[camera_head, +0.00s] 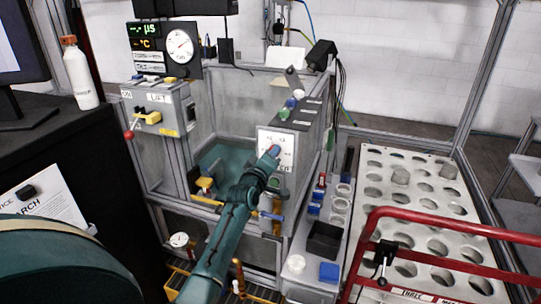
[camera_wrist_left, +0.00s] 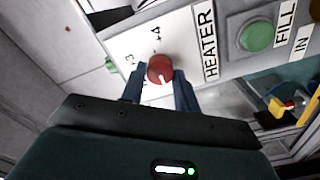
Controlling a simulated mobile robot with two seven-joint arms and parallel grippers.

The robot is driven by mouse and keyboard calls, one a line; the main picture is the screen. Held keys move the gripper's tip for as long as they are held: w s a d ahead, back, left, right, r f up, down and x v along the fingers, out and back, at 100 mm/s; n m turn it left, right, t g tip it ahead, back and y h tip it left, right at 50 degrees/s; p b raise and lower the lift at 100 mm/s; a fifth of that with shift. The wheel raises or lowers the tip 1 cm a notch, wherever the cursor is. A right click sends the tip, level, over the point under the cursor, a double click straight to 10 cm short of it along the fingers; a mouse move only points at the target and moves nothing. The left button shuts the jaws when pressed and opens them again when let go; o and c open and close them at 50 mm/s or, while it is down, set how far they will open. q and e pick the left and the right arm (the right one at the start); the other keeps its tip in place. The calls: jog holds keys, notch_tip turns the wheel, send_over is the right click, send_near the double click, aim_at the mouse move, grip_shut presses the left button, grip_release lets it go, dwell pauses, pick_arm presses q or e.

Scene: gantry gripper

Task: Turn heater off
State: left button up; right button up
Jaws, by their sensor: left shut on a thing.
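The heater knob (camera_wrist_left: 160,68) is a round red dial with a pale pointer line, on a white plate marked with numbers such as +3 and +4 beside the HEATER label (camera_wrist_left: 204,40). My left gripper (camera_wrist_left: 160,84) is shut on the knob, a blue-grey finger at each side. The pointer line points down in the left wrist view, towards the gripper. In the head view my left gripper (camera_head: 273,151) is at the white dial plate (camera_head: 289,143) on the grey control box, and mostly hides the knob. My right gripper is not in view.
A green button (camera_wrist_left: 257,35) by the FILL label is close to the knob. A water tank (camera_head: 230,162) is behind my left arm. A perforated rack (camera_head: 428,183) and a red rail (camera_head: 452,225) are on the right.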

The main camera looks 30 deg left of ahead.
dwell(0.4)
pick_arm(q)
jog(key=o, duration=1)
jog(key=shift+c, duration=0.2)
jog(key=v, duration=1.3)
jog(key=shift+b, duration=0.4)
jog(key=shift+s, duration=0.1)
jog(key=s+d+f+m+g+h, duration=0.7)
jog(key=s+d+f+m, duration=0.9)
jog(key=s+d+f, duration=0.6)
jog(key=shift+f+m+h, duration=0.2)
jog(key=shift+m+h, duration=0.1)
jog(key=shift+m, duration=0.1)
